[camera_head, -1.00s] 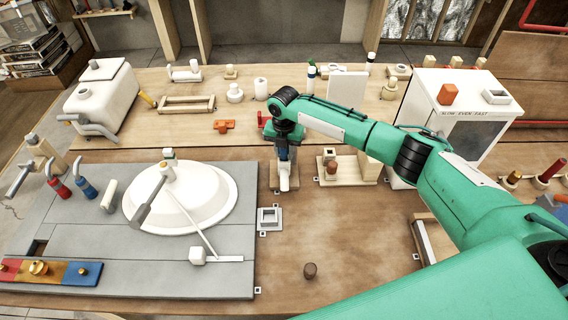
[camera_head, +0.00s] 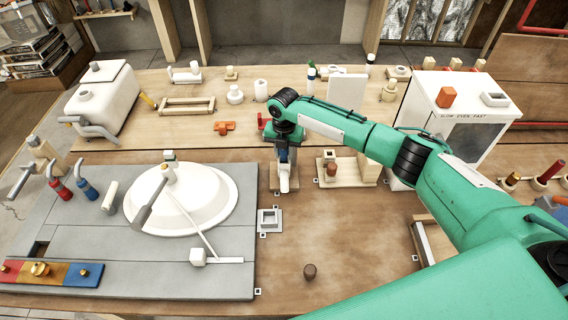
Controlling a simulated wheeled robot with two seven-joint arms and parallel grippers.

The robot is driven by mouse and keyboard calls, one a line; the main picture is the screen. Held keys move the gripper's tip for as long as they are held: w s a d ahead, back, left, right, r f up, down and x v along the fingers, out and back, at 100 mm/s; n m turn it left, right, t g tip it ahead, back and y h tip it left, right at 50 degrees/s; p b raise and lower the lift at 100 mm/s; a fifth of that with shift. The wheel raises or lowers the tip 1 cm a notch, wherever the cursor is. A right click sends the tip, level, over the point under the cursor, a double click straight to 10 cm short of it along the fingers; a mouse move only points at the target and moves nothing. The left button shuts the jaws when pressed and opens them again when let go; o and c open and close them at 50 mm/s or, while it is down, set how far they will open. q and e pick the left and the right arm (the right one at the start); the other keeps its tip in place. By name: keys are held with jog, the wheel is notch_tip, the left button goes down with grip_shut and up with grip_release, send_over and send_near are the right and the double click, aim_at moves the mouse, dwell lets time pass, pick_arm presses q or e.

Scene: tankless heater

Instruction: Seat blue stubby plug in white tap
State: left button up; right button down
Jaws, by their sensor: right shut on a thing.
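My right gripper (camera_head: 284,180) points down over a small wooden block (camera_head: 274,187) at the middle of the bench, right of the round white basin (camera_head: 205,205). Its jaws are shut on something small. A bluish patch shows between the jaws, which fits the blue stubby plug, but its shape is mostly hidden. A pale piece shows at the jaw tips; I cannot tell whether it is part of the white tap or a finger. I cannot tell whether the plug touches a tap. My left gripper is not in view.
A wooden stand (camera_head: 356,173) with a brown plug is just right of the gripper. A white cabinet (camera_head: 453,110) is to the right. The front middle bench is mostly clear.

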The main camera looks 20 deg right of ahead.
jog(key=shift+f+b, duration=0.4)
jog(key=shift+f, duration=0.15)
dwell(1.0)
jog(key=shift+r, duration=0.1)
jog(key=shift+r+p, duration=0.5)
jog(key=shift+p, duration=0.1)
dwell(0.4)
jog(key=shift+f, duration=0.5)
dwell(0.8)
jog(key=shift+r, duration=0.15)
jog(key=shift+r+p, duration=0.35)
jog(key=shift+r, duration=0.1)
dwell(0.6)
jog(key=shift+f, duration=0.6)
dwell(0.8)
